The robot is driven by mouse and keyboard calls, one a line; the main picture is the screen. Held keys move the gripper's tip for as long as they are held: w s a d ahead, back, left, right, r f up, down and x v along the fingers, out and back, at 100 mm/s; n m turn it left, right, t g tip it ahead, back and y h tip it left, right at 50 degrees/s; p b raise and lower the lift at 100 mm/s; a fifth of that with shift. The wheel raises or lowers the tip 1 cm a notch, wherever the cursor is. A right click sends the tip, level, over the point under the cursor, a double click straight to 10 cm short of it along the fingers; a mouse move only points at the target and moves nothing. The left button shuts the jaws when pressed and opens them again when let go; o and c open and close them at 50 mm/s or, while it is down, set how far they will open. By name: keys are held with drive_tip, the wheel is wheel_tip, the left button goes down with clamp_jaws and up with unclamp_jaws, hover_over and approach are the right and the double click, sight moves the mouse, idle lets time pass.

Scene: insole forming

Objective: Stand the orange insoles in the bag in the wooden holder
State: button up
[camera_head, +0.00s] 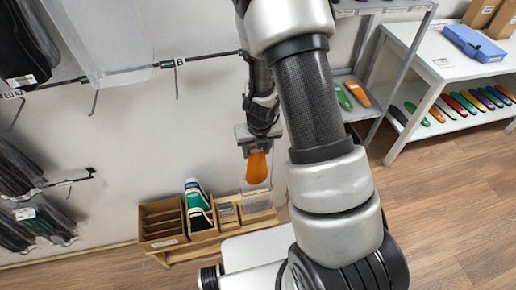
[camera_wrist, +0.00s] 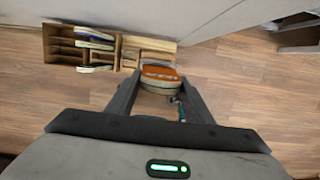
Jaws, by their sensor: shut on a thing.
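In the head view my gripper (camera_head: 256,148) hangs above the wooden holder and is shut on an orange insole (camera_head: 256,168). A clear bag seems to hang around and below the insole. In the wrist view the orange insole (camera_wrist: 160,72) sits between the fingertips of my gripper (camera_wrist: 157,92), with a pale layer beside it. The wooden holder (camera_head: 165,222) stands low against the wall, below and left of the gripper; it also shows at upper left in the wrist view (camera_wrist: 58,42). Green, white and dark insoles (camera_head: 197,207) stand in one of its compartments.
Black hooks and a rail (camera_head: 135,72) with hanging bags stick out from the wall at left. A shelf with green and orange insoles (camera_head: 357,94) and a white table (camera_head: 447,75) with several coloured insoles stand at right. Wooden floor (camera_head: 450,200) is clear at lower right.

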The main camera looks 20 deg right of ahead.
drive_tip(key=shift+s+f+b+x, duration=0.15)
drive_tip(key=shift+s+b+x, duration=0.65)
drive_tip(key=shift+b+x, duration=2.9)
drive_tip(key=shift+s+f+b+x, duration=0.2)
drive_tip(key=shift+s+b+x, duration=0.6)
drive_tip(key=shift+b+x, duration=2.8)
drive_tip(key=shift+s+f+b+x, duration=0.15)
drive_tip(key=shift+s+b+x, duration=0.65)
drive_tip(key=shift+b+x, duration=2.9)
drive_tip(key=shift+w+f+p, duration=0.1)
drive_tip(key=shift+f+p, duration=0.6)
drive_tip(key=o, duration=1.6)
drive_tip(key=shift+c, duration=0.2)
drive_tip(key=p+v, duration=1)
drive_tip(key=v, duration=0.7)
drive_tip(key=shift+r, duration=0.25)
